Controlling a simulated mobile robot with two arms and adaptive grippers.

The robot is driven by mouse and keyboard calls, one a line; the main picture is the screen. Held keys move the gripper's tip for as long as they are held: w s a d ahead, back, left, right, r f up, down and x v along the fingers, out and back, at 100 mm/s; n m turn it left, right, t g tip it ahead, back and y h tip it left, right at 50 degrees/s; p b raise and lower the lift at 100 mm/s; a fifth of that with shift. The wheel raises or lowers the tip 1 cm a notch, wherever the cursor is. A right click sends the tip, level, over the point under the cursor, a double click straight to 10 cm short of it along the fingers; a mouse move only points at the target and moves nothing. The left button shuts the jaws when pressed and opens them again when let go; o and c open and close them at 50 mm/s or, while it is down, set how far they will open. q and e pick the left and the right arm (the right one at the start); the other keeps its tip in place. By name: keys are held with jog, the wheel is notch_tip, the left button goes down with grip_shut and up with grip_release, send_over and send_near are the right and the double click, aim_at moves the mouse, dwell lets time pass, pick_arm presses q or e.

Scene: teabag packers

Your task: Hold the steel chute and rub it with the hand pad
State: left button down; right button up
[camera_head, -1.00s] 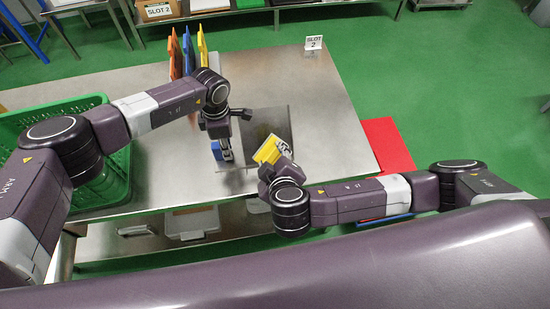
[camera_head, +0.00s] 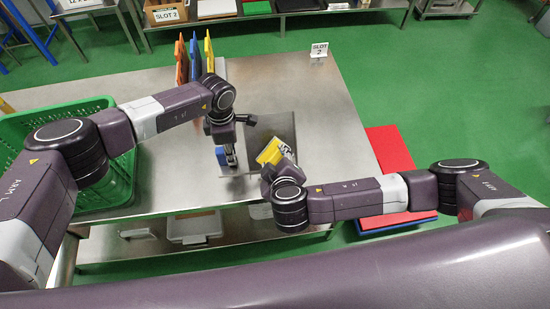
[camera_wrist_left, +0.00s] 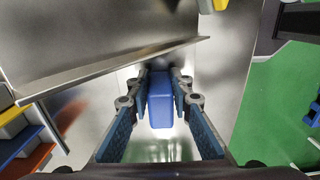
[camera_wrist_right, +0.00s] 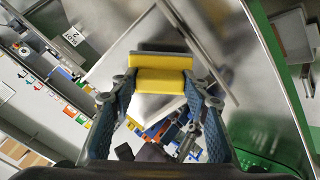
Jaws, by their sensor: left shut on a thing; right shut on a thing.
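The steel chute (camera_head: 283,126) lies on the steel table, its surface dark in the head view. In the left wrist view its raised edge (camera_wrist_left: 120,66) runs across the picture. My left gripper (camera_head: 229,152) is shut on a blue block (camera_wrist_left: 160,98) at the chute's left side. I cannot tell whether the block is fixed to the chute. My right gripper (camera_head: 280,160) is shut on the yellow hand pad (camera_head: 269,151), held tilted over the chute's near part. The pad also shows between the fingers in the right wrist view (camera_wrist_right: 162,82). Contact between pad and chute is unclear.
A green crate (camera_head: 105,198) stands at the table's left. Orange, blue and yellow boards (camera_head: 209,53) stand upright behind my left gripper. A SLOT 2 sign (camera_head: 319,50) stands at the far edge. The right part of the table (camera_head: 335,110) is clear.

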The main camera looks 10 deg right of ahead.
aim_at(274, 147)
jog(key=shift+x, duration=0.95)
jog(key=shift+w+d+r, duration=0.1)
jog(key=shift+w+r, duration=1.15)
jog(key=shift+r, duration=0.25)
jog(key=shift+w+r, duration=1.2)
jog(key=shift+r, duration=0.35)
jog(key=shift+s+f, duration=0.7)
jog(key=shift+f, duration=0.3)
jog(key=shift+s+f, duration=0.75)
jog(key=shift+f, duration=0.25)
jog(key=shift+s+f, duration=1.05)
jog(key=shift+f, duration=0.15)
jog(key=shift+s, duration=0.1)
jog(key=shift+w+r, duration=0.85)
jog(key=shift+r, duration=0.3)
jog(key=shift+w+r, duration=1.75)
jog(key=shift+r, duration=0.25)
jog(key=shift+s+f, duration=0.8)
jog(key=shift+f, duration=0.25)
jog(key=shift+s+f, duration=0.85)
jog(key=shift+f, duration=0.2)
jog(key=shift+s+f, duration=0.8)
jog(key=shift+f, duration=0.25)
jog(key=shift+r, duration=0.1)
